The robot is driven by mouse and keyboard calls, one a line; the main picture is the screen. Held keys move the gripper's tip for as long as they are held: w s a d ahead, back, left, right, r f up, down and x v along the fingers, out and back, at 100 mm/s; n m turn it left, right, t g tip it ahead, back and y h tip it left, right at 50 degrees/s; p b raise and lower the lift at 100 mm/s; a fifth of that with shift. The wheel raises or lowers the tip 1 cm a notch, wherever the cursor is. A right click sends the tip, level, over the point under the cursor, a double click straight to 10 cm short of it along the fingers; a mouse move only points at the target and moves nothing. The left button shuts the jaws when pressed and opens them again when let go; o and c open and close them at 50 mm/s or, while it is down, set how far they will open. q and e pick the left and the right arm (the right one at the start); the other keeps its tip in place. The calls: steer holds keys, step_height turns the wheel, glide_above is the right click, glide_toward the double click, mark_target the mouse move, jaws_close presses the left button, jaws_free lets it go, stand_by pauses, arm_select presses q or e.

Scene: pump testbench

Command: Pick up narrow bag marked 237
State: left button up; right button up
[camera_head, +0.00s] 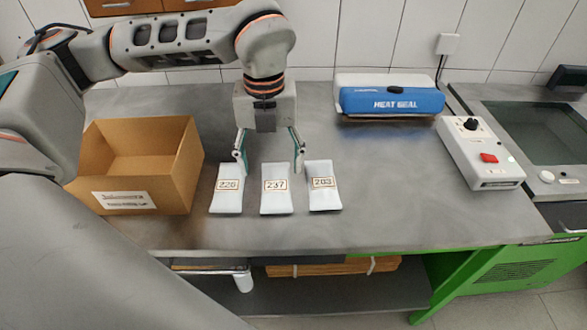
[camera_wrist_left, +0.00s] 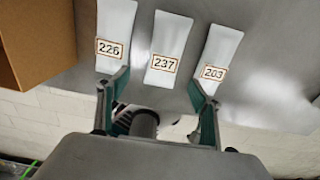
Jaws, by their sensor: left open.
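Three narrow white bags lie side by side on the grey bench. The bag marked 237 (camera_head: 276,200) is the middle one; it also shows in the left wrist view (camera_wrist_left: 170,40). My left gripper (camera_head: 269,160) is open and empty, pointing down at the far end of bag 237. In the left wrist view its fingertips (camera_wrist_left: 158,82) stand apart, one near the label of each outer bag, with bag 237 between them. Whether the fingertips touch the bags I cannot tell. My right gripper is not in view.
Bag 226 (camera_head: 226,201) lies left of bag 237, bag 203 (camera_head: 324,198) right of it. An open cardboard box (camera_head: 150,190) stands at the left. A blue heat sealer (camera_head: 390,101) and a white control box (camera_head: 482,155) stand further right. The bench between is clear.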

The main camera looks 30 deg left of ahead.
mark_target(276, 188)
arm_select(q)
steer(key=shift+w+f, duration=0.1)
steer(key=shift+w, duration=0.2)
steer(key=shift+f, duration=0.35)
step_height(276, 188, down, 2)
steer(key=shift+s+d+f, duration=0.1)
steer(key=shift+s+f, duration=0.05)
steer(key=shift+f, duration=0.05)
steer(key=shift+w+d+f, duration=0.1)
steer(key=shift+w+f, duration=0.05)
steer(key=shift+f, duration=1)
steer(key=shift+w+f, duration=0.1)
steer(key=shift+f, duration=1)
steer(key=c, duration=1.3)
